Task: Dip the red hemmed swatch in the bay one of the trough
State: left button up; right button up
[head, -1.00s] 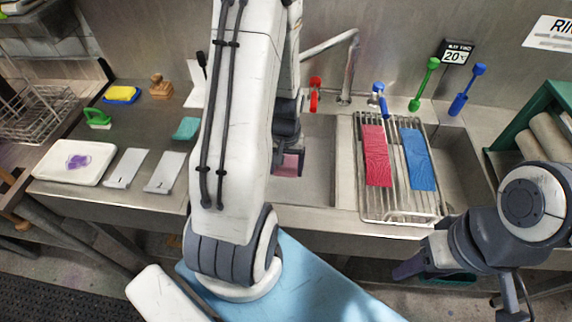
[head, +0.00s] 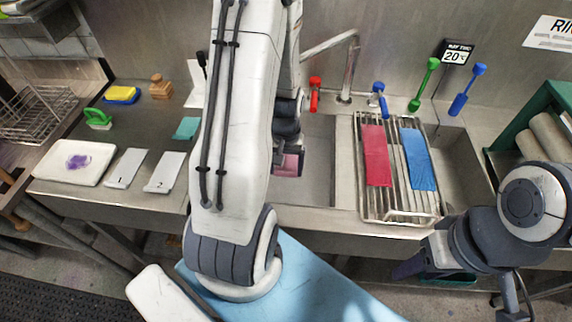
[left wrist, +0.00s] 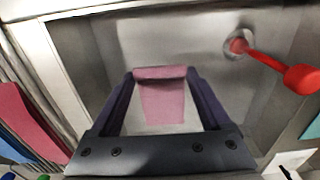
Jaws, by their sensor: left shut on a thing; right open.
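A pinkish-red swatch (head: 286,166) hangs from my left gripper (head: 290,150), which is mostly hidden by my arm in the head view. In the left wrist view the swatch (left wrist: 163,103), with a folded band along its top edge, lies between the two dark fingers of my left gripper (left wrist: 160,76). It is over the trough's left metal bay (head: 318,150), the one beside the red tap handle (head: 315,95). I cannot tell whether its lower end touches anything. My right gripper (head: 408,265) is open and empty, low in front of the trough.
A wire rack (head: 398,212) to the right of that bay holds a red cloth (head: 376,156) and a blue cloth (head: 417,160). Another bay (head: 458,165) lies further right. A white tray (head: 50,163) with a purple patch and two grey plates (head: 126,169) are at the left.

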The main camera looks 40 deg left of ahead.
dwell(0.4)
pick_arm(q)
notch_tip(320, 180, up, 5)
jog(key=p, duration=0.4)
jog(key=shift+r+p, duration=0.1)
jog(key=shift+p, duration=0.25)
